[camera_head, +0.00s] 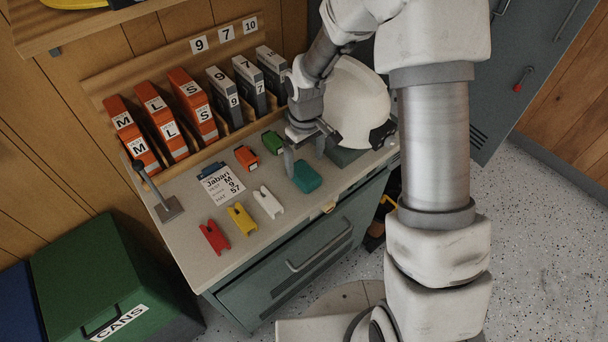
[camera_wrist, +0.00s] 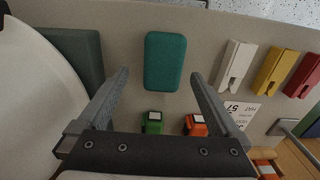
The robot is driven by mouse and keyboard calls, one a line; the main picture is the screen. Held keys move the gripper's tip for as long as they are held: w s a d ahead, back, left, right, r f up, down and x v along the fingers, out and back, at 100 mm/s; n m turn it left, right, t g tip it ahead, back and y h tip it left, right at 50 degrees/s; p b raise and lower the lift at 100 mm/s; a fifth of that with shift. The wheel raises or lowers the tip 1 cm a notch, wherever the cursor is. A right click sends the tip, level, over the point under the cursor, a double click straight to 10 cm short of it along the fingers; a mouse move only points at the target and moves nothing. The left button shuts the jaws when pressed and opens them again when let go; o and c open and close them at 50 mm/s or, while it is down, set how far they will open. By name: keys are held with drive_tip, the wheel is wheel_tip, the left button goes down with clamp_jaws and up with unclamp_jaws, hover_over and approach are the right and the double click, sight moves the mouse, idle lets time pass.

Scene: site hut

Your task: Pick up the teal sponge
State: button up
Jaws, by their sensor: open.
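The teal sponge (camera_head: 307,176) lies flat on the grey worktop near its front edge in the head view. In the wrist view the sponge (camera_wrist: 165,61) is a rounded teal block, upper middle, beyond the fingertips and between their lines. My gripper (camera_head: 304,158) hangs just behind the sponge in the head view, fingers pointing down. In the wrist view my gripper (camera_wrist: 158,76) has its two fingers wide apart with nothing between them. The gripper is apart from the sponge, as far as I can tell.
A white helmet (camera_head: 357,104) stands right of my gripper, over a dark green block (camera_wrist: 77,57). Green (camera_head: 272,142) and orange (camera_head: 247,157) small items lie left. White (camera_head: 268,202), yellow (camera_head: 242,218) and red (camera_head: 214,237) clips lie along the front. Labelled boxes (camera_head: 193,104) line the back.

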sight(304, 172)
drive_tip(key=f, duration=0.4)
drive_tip(key=shift+s+a+f, duration=0.15)
drive_tip(key=shift+s+f, duration=0.05)
drive_tip(key=shift+f, duration=0.05)
drive_tip(key=c, duration=1.3)
drive_tip(key=shift+w+r, duration=0.1)
drive_tip(key=shift+r, duration=0.45)
drive_tip(key=r, duration=0.2)
drive_tip(key=s+r, duration=0.1)
drive_tip(key=shift+d+r, duration=0.3)
drive_tip(key=shift+r, duration=0.05)
drive_tip(key=s+d+r, duration=0.2)
drive_tip(key=s, duration=0.1)
drive_tip(key=s+d+r, duration=0.2)
drive_tip(key=s, duration=0.1)
drive_tip(key=s+d+r, duration=0.1)
drive_tip(key=s+r, duration=0.1)
drive_tip(key=s, duration=0.1)
drive_tip(key=shift+d+r, duration=0.1)
drive_tip(key=shift+d, duration=0.3)
